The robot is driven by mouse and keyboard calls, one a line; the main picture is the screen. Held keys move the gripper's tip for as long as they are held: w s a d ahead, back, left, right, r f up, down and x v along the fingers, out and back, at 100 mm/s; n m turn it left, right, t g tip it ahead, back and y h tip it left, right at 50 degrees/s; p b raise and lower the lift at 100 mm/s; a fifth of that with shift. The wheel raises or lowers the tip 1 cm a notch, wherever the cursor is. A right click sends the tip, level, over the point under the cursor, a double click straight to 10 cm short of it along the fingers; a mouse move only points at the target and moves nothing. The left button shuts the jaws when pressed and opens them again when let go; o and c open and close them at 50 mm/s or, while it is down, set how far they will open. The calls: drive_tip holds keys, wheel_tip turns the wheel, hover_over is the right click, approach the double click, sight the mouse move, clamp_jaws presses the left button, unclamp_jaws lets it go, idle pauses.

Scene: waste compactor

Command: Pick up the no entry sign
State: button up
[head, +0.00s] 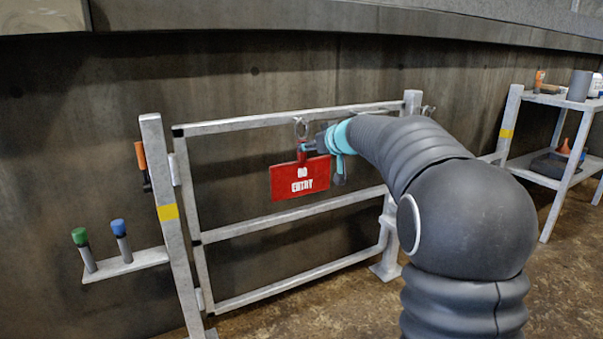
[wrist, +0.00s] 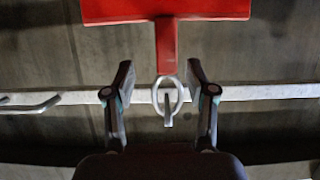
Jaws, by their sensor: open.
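The red no entry sign (head: 300,188) hangs from the top rail of a grey metal gate (head: 250,122) by a ring (head: 300,128). In the wrist view, the sign (wrist: 165,10) is at the top edge with its narrow red tab (wrist: 166,45) pointing down to the ring (wrist: 168,95) and hook. My gripper (head: 310,147) is at the tab, just below the top rail. In the wrist view my gripper (wrist: 160,68) is open, with one finger on each side of the tab and ring and gaps on both sides. Neither finger visibly touches the sign.
The gate rail (wrist: 250,91) runs behind the ring. Another hook (head: 428,110) is at the right post. Green (head: 80,237) and blue-topped (head: 118,228) handles stand on a ledge at left. A shelf rack (head: 550,165) with items stands at right. A concrete wall is behind.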

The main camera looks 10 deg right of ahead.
sight(302, 160)
drive_tip(key=shift+a+p+x, duration=0.2)
drive_tip(key=shift+p+x, duration=0.1)
drive_tip(key=shift+x, duration=1.15)
drive_tip(key=shift+a+p+x, duration=0.2)
drive_tip(key=shift+p+x, duration=0.05)
drive_tip(key=shift+x, duration=1.15)
drive_tip(key=shift+s, duration=0.1)
clamp_jaws()
